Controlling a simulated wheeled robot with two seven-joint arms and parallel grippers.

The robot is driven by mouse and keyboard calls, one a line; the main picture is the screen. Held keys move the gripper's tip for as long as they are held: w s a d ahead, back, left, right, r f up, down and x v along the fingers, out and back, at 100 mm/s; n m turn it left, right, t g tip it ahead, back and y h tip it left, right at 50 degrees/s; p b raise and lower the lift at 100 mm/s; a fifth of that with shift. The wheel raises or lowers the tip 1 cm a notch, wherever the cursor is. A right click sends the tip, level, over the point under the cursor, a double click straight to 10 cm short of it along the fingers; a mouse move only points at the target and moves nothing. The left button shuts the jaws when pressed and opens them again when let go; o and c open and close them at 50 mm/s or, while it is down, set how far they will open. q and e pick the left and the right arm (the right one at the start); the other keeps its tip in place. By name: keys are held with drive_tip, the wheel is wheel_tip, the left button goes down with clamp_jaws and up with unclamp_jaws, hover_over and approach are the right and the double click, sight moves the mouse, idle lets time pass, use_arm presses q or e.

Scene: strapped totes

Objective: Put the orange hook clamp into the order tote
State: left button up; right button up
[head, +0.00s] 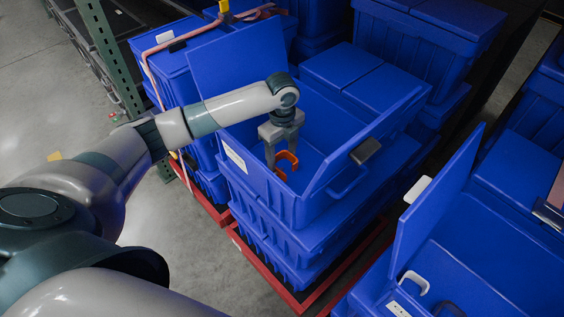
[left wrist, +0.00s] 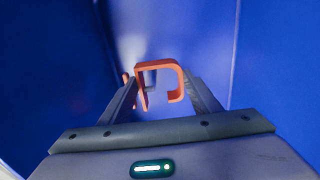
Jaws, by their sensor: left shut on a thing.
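The orange hook clamp (head: 291,158) is a small bent piece held between the fingers of my left gripper (head: 283,152), low inside an open blue tote (head: 262,187) in the middle of the head view. In the left wrist view the clamp (left wrist: 158,65) sits between the two fingers, its hook curving to the right, with blue tote walls around it. My left gripper (left wrist: 160,95) is shut on it. I cannot tell whether the clamp touches the tote floor. My right gripper is not in view.
The tote's lid flaps (head: 365,140) stand open. Another open blue tote (head: 480,290) at the lower right holds a white hook (head: 415,281) and a dark piece. Strapped totes stand behind at the left, by a green rack post (head: 112,60). Red pallet edges (head: 275,280) run below.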

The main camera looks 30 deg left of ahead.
use_arm(q)
drive_tip(key=shift+f+p, duration=0.85)
drive_tip(key=shift+f, duration=1.1)
drive_tip(key=shift+f, duration=0.15)
drive_tip(key=o, duration=1.3)
drive_tip(key=shift+c, duration=0.2)
wheel_tip(320, 180, up, 12)
drive_tip(key=b, duration=0.3)
